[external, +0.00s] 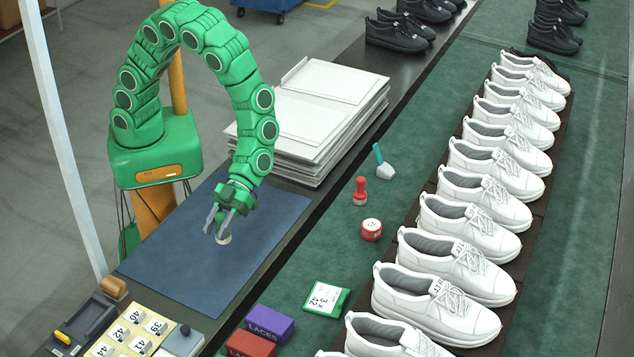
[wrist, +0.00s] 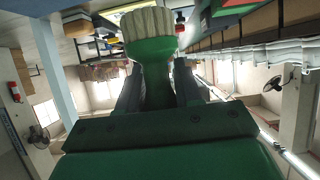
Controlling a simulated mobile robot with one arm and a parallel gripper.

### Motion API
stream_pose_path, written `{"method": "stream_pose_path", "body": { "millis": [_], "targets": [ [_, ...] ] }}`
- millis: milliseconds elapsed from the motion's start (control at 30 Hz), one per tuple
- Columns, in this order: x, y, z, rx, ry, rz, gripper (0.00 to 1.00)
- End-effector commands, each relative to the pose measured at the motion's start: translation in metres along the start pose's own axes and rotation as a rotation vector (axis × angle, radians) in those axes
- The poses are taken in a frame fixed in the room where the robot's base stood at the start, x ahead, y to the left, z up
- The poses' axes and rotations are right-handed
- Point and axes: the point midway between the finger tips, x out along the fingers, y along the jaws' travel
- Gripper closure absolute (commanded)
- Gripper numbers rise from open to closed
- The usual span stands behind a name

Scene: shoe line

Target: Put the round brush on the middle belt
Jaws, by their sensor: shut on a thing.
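My gripper (external: 218,221) is over the dark blue mat (external: 170,245), pointing down, shut on the round brush (external: 223,239). Only the pale round end of the brush shows below the fingers, low over the mat; I cannot tell whether it touches. In the wrist view the brush's cream bristles (wrist: 150,24) and green handle stand between the two dark fingers (wrist: 158,85). A green belt surface (external: 400,165) runs diagonally to the right of the dark table. I cannot tell for sure which strip is the middle belt.
White shoes (external: 465,220) stand in a long row on a brown strip. A red stamp (external: 360,190), a red tin (external: 371,230), a teal-handled tool (external: 382,160), a green card (external: 326,299) and lace boxes (external: 270,324) lie on the green surface. White boards (external: 310,115) are stacked behind the mat.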

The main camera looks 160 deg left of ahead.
Motion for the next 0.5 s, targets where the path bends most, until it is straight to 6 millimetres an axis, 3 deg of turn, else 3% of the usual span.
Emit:
{"method": "stream_pose_path", "body": {
  "millis": [200, 500],
  "targets": [
    [-0.047, -0.020, 0.013, 0.007, 0.003, 0.005, 0.96],
    [-0.110, -0.033, 0.035, 0.015, 0.003, 0.021, 0.96]
  ]
}}
